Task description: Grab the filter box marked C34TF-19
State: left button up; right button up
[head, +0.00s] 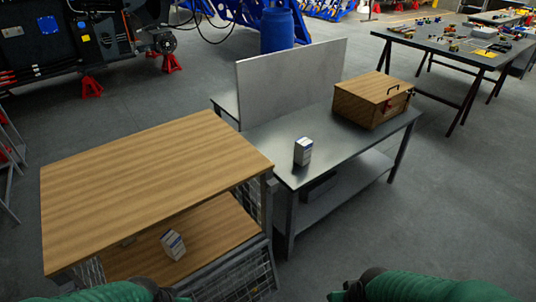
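A small white and blue box (303,151) stands upright on the grey metal table (345,150), near its front left corner. A second small white and blue box (173,244) stands slightly turned on the lower shelf of the wooden-topped cart (150,185). The print on both is too small to read, so I cannot tell which is marked C34TF-19. Neither gripper's fingers are in the picture.
A wooden case (373,99) sits at the metal table's far right end, and an upright grey panel (290,80) stands along its back. The cart top is empty and overhangs its lower shelf. A tool table (462,44) stands behind right. Floor at right is clear.

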aim_at(303, 150)
jog(key=i+l+u, duration=0.1)
jog(key=u, duration=0.35)
jog(key=i+l+u, duration=0.1)
jog(key=u, duration=0.35)
jog(key=l+u, duration=0.2)
jog(key=u, duration=0.25)
jog(key=l+u, duration=0.2)
jog(key=u, duration=0.25)
jog(key=l+u, duration=0.2)
jog(key=u, duration=0.25)
jog(key=k+l, duration=0.1)
jog(key=l, duration=0.65)
jog(key=k+l, duration=0.1)
jog(key=l, duration=1.35)
jog(key=k+l, duration=0.15)
jog(key=l, duration=0.6)
jog(key=k+l, duration=0.1)
jog(key=l, duration=0.6)
jog(key=k+l, duration=0.1)
jog(key=l, duration=0.65)
